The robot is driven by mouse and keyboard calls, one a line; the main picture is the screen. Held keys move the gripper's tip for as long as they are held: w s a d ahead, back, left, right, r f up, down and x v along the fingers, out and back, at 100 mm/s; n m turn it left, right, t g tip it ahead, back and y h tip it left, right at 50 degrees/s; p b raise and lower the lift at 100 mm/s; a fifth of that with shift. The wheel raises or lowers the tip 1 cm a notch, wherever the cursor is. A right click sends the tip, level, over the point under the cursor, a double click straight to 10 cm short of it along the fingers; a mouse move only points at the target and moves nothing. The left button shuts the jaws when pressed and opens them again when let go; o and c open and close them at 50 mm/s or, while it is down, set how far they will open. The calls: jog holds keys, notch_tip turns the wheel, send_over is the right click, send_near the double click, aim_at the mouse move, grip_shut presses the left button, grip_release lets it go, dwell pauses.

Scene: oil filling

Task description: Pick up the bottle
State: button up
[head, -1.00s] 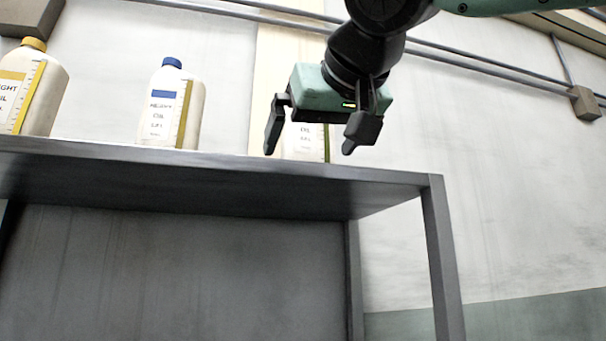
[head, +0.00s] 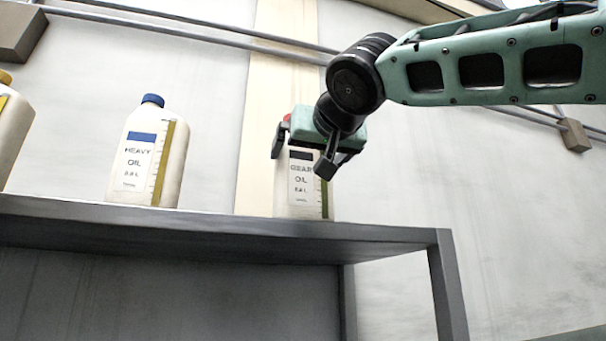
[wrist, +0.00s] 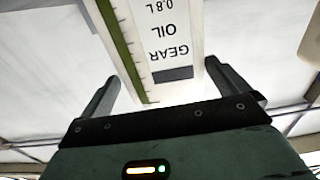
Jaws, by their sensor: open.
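A white bottle labelled gear oil (head: 301,200) stands upright on the dark shelf (head: 200,228), near its right end. A bit of red shows at its top, and my gripper hides most of its upper part in the head view. My gripper (head: 298,164) is open in front of the bottle's upper part. In the wrist view the gear oil bottle (wrist: 165,45) lies ahead, between the lines of the two spread fingers (wrist: 168,92). The label appears upside down there. I cannot tell whether the fingers touch the bottle.
A heavy oil bottle (head: 148,155) with a blue cap stands on the shelf to the left. Another bottle (head: 12,130) with a yellow cap is cut off at the left edge. The shelf is bare between the heavy oil and gear oil bottles. Pipes run along the wall behind.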

aim_at(301, 161)
jog(key=p+x, duration=0.2)
jog(key=x, duration=0.1)
jog(key=p+x, duration=0.2)
jog(key=shift+s+a+r, duration=0.1)
jog(key=shift+r, duration=0.25)
jog(key=shift+w+a+f, duration=0.1)
jog(key=shift+w+f, duration=0.05)
jog(key=shift+w, duration=0.2)
jog(key=c, duration=1.5)
jog(key=shift+c, duration=1.1)
